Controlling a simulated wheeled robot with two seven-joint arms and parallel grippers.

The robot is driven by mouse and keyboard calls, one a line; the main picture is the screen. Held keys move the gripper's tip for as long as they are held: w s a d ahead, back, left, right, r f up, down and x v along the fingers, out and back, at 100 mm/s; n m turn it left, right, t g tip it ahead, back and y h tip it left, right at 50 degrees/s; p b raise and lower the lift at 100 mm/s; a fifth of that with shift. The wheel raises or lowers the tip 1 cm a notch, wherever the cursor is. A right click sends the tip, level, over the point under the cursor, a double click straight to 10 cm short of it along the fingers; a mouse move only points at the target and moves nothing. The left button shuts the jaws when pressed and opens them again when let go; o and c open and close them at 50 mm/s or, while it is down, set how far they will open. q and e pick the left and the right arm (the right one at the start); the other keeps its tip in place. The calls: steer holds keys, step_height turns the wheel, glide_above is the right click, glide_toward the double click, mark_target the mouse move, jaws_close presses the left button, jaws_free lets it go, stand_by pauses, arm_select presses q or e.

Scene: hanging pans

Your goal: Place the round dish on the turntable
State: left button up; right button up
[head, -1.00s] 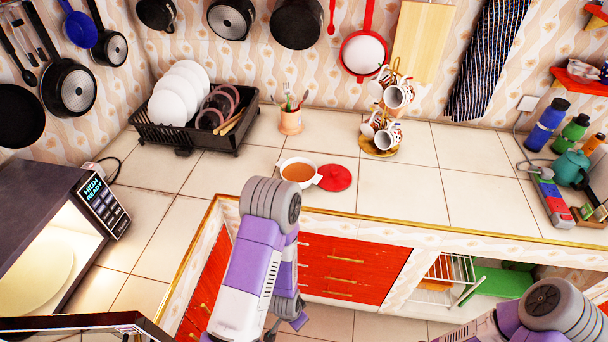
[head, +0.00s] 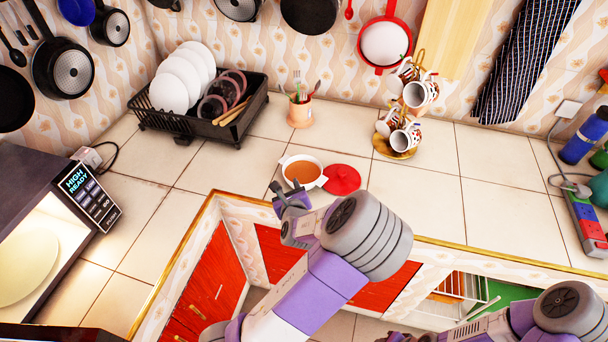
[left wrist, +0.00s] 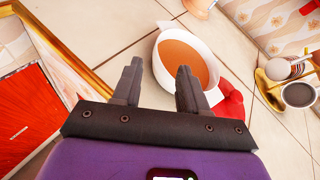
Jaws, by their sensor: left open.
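The round dish (head: 301,170) is white with side handles and holds orange-brown soup. It stands on the counter near its front edge and also shows in the left wrist view (left wrist: 186,58). My left gripper (head: 287,192) is open and empty at the dish's near side. In the left wrist view its fingers (left wrist: 158,68) straddle the dish's rim in the picture, one over the soup and one outside; contact cannot be told. The turntable (head: 25,266) is a pale disc inside the lit, open microwave (head: 45,205) at far left. My right gripper's fingers are not visible.
A red lid (head: 342,180) lies just right of the dish. Behind stand a dish rack (head: 170,120), a utensil cup (head: 300,112) and a mug tree (head: 398,145). The counter between microwave and dish is clear. Pans hang on the walls.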

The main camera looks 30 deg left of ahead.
mark_target(285, 170)
arm_select(q)
steer(key=b+x, duration=0.2)
steer(key=x, duration=0.7)
steer(key=shift+w+a+f, duration=0.25)
jaws_close()
